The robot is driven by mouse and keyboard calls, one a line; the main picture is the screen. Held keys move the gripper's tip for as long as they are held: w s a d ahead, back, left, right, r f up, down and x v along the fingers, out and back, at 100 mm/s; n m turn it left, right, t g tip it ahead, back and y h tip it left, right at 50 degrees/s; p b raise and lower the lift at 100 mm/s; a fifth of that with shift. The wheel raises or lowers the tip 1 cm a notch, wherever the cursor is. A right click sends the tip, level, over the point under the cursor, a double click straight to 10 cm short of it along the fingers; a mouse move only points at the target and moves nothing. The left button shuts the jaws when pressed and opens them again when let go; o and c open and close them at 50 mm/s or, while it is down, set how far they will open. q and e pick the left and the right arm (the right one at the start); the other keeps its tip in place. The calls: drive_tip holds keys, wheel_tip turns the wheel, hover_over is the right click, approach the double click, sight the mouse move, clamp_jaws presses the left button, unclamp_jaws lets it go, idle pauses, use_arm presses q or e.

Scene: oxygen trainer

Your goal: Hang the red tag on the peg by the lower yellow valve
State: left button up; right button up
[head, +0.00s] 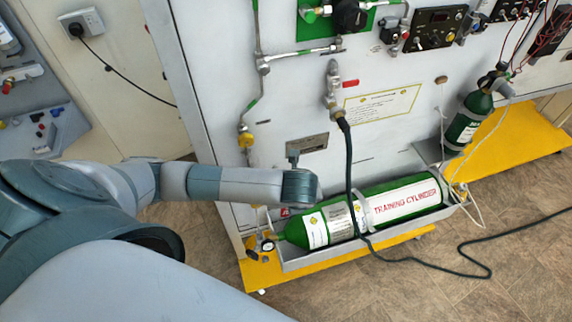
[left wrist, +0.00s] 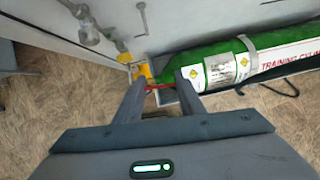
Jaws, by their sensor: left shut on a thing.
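My left gripper (left wrist: 160,83) is shut on a thin red strip, the red tag (left wrist: 159,87), which shows edge-on between its fingertips in the left wrist view. In the head view my left forearm reaches in from the left to the panel's lower front; the fingers are hidden there. The lower yellow valve (head: 245,140) sits on a pipe at the panel's left edge, and shows beyond the fingers in the left wrist view (left wrist: 124,57). A small silver hook-like piece (left wrist: 142,17) is right of the valve; I cannot tell if it is the peg. My right gripper is not in view.
A green training cylinder (head: 395,205) lies in a grey tray on a yellow base (head: 345,258), close beyond the left gripper. A dark hose (head: 349,180) hangs from a fitting and trails over the floor. A smaller green cylinder (head: 472,117) stands at right.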

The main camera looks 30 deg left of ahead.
use_arm(q)
drive_tip(key=shift+w+a+n, duration=0.15)
drive_tip(key=shift+a+n, duration=0.1)
drive_tip(key=shift+n, duration=0.35)
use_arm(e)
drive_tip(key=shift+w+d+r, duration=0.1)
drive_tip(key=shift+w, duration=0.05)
use_arm(q)
drive_tip(key=shift+r, duration=0.1)
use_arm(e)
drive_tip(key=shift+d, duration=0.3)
use_arm(q)
drive_tip(key=shift+w+a, duration=0.2)
drive_tip(key=shift+a, duration=0.05)
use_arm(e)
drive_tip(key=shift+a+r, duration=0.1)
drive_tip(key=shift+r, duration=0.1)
use_arm(q)
drive_tip(key=shift+w+a+f+p, duration=0.2)
drive_tip(key=shift+w+a+p, duration=0.45)
drive_tip(key=shift+w+a, duration=0.75)
drive_tip(key=shift+w+a+f+p, duration=0.2)
drive_tip(key=shift+w+a+p, duration=0.45)
drive_tip(key=shift+w+a, duration=0.75)
drive_tip(key=shift+w+a+f+b, duration=0.2)
drive_tip(key=shift+a+f+b, duration=0.4)
drive_tip(key=shift+b, duration=0.3)
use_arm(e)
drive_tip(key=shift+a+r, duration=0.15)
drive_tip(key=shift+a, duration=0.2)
